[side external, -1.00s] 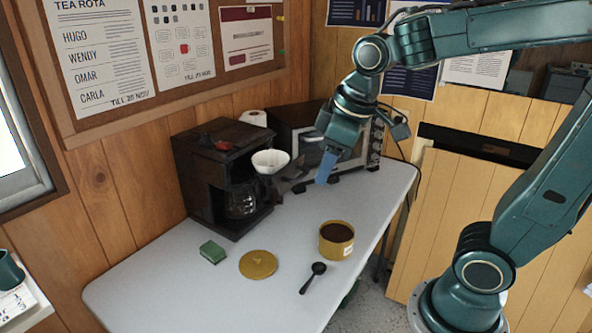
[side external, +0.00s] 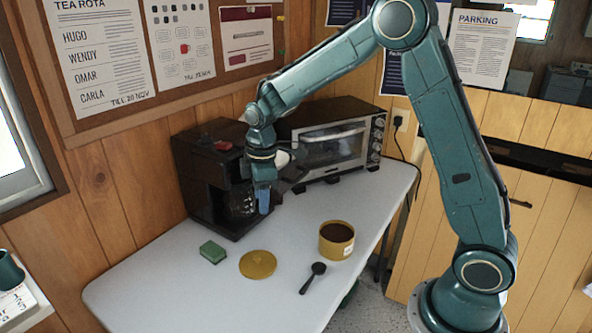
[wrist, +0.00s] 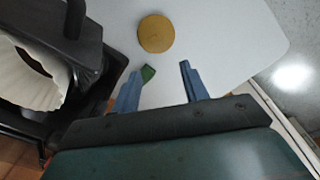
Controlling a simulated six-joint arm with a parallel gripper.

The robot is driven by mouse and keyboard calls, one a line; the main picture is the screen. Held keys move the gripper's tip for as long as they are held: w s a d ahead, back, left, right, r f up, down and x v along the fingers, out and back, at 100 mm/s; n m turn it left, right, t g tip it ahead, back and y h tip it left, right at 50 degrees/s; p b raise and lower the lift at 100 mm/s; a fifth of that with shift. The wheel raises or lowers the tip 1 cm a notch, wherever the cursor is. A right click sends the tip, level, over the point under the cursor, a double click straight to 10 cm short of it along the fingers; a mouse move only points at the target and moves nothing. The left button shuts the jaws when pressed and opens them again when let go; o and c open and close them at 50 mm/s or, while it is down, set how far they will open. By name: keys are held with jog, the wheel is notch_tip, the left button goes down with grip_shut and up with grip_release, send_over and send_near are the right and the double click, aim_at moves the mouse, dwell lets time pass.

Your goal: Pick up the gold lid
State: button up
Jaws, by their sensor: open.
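A green sponge (side external: 213,252) lies left of the lid and is partly hidden by the left finger in the wrist view.
A gold tin (side external: 337,253) of dark contents stands right of the lid, with a black scoop (side external: 313,277) beside it. The coffee maker (side external: 205,165) stands close behind my gripper, its white filter (wrist: 28,75) near in the wrist view. A toaster oven (side external: 335,146) stands behind. The table front (side external: 190,310) is clear.

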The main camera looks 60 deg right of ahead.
jog(key=n, duration=0.2)
send_over(257, 257)
notch_tip(257, 257, down, 7)
jog(key=shift+g, duration=0.4)
jog(key=f, duration=0.7)
jog(key=shift+s+f, duration=0.2)
jog(key=shift+f, duration=0.65)
jog(key=shift+f, duration=0.1)
jog(key=shift+w+f, duration=0.2)
jog(key=shift+f, duration=2.3)
grip_shut()
